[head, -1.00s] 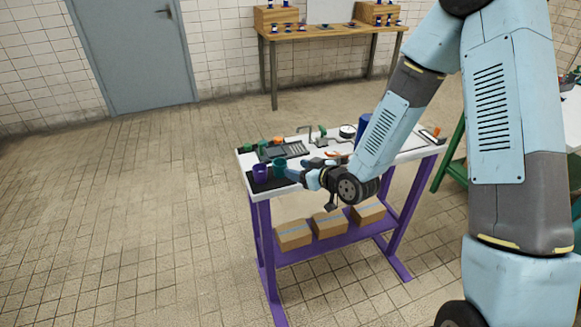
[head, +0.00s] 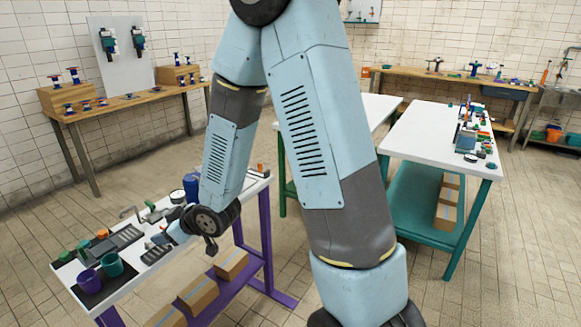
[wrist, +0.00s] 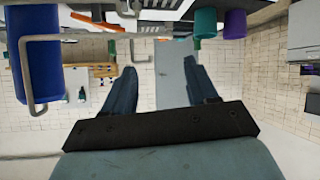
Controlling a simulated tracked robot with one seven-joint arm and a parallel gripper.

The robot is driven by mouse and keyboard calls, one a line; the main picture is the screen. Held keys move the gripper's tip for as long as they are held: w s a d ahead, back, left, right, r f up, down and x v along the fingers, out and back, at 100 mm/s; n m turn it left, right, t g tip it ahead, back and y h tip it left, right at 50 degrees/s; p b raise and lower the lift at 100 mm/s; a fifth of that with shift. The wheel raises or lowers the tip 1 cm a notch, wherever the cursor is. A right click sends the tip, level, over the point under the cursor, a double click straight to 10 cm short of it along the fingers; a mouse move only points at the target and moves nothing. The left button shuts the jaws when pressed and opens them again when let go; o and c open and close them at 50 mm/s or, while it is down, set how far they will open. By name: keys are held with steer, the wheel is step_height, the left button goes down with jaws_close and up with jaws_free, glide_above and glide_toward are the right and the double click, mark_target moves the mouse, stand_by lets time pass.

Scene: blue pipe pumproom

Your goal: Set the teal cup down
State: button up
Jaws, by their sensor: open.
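The teal cup (head: 112,264) stands upright on a dark mat (head: 97,294) at the near left end of the purple-legged table, close beside the purple cup (head: 89,281). In the wrist view, where the scene is upside down, the teal cup (wrist: 205,24) and the purple cup (wrist: 235,24) show at the top right. My gripper (head: 160,241) is open and empty, to the right of the teal cup and apart from it. In the wrist view its two fingers (wrist: 161,88) are spread with nothing between them.
A blue container (head: 191,187) stands farther along the purple-legged table, among a tap and small tools. Cardboard boxes (head: 198,294) sit on its lower shelf. A white-topped table with teal legs (head: 440,133) stands to the right. Open floor lies between them and the wooden benches.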

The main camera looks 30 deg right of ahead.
steer(key=s+d+r+m+h, duration=0.2)
steer(key=d+r+h, duration=0.1)
steer(key=d+r, duration=0.45)
steer(key=s+d+r+m+h, duration=0.2)
steer(key=d+r+m+h, duration=0.15)
steer(key=d+r, duration=0.45)
steer(key=s+d+r+m+g, duration=0.1)
steer(key=s+d+r, duration=0.2)
steer(key=s, duration=0.3)
steer(key=s+d+r+m+g+h, duration=0.1)
steer(key=s+d+r+m, duration=0.1)
steer(key=s, duration=0.5)
steer(key=s+d+r+m+g, duration=0.1)
steer(key=s+d+r, duration=0.2)
steer(key=s, duration=0.3)
steer(key=shift+s+d+r+m, duration=0.3)
steer(key=shift+d+m, duration=0.05)
steer(key=shift+d, duration=0.35)
